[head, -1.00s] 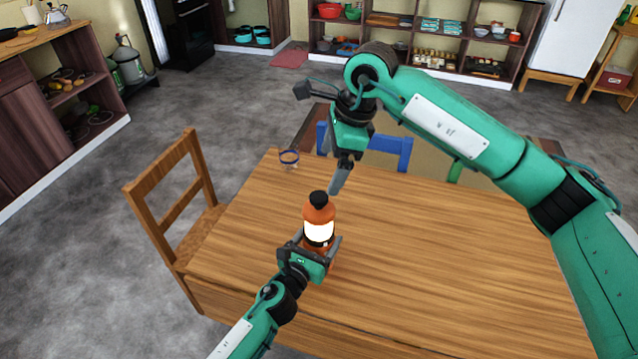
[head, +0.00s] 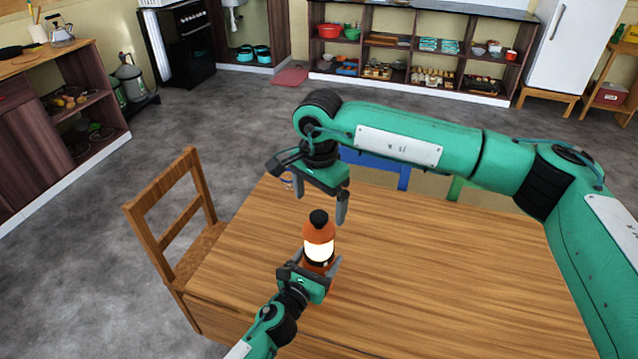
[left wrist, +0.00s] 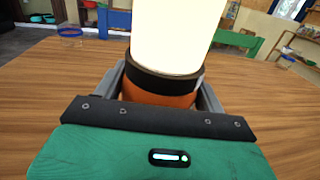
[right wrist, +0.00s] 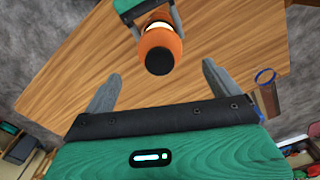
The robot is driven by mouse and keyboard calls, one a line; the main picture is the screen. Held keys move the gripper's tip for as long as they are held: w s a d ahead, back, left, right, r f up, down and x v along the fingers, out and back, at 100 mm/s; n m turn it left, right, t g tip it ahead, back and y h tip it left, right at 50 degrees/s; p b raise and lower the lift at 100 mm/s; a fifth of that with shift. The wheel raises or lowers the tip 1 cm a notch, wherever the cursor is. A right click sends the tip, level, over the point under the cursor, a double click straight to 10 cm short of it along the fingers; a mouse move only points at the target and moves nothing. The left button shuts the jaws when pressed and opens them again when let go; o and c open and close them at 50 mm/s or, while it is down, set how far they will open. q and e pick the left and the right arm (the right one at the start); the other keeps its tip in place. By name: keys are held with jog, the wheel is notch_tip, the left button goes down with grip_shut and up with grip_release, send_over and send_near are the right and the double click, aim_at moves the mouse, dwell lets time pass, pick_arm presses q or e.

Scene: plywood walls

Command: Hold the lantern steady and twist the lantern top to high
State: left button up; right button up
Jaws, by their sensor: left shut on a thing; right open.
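The lantern (head: 319,232) stands upright on the wooden table, with an orange body, a glowing white middle and a black knob on its top (head: 318,218). My left gripper (head: 318,273) is shut around its lower orange part; the left wrist view shows the fingers on either side of the base (left wrist: 160,98), below the lit section. My right gripper (head: 342,207) is open and empty, above and behind the lantern top, apart from it. In the right wrist view the lantern top (right wrist: 160,60) lies beyond the open fingers, roughly between them.
The table (head: 430,270) is clear to the right of the lantern. A clear cup with a blue rim (right wrist: 265,77) stands at the table's far left corner, partly hidden in the head view. A wooden chair (head: 170,220) is at the left, a blue chair (head: 375,165) behind the table.

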aim_at(319, 215)
notch_tip(319, 215, down, 7)
jog(key=shift+r, duration=0.1)
dwell(0.3)
jog(key=c, duration=1.1)
jog(key=shift+n, duration=2.8)
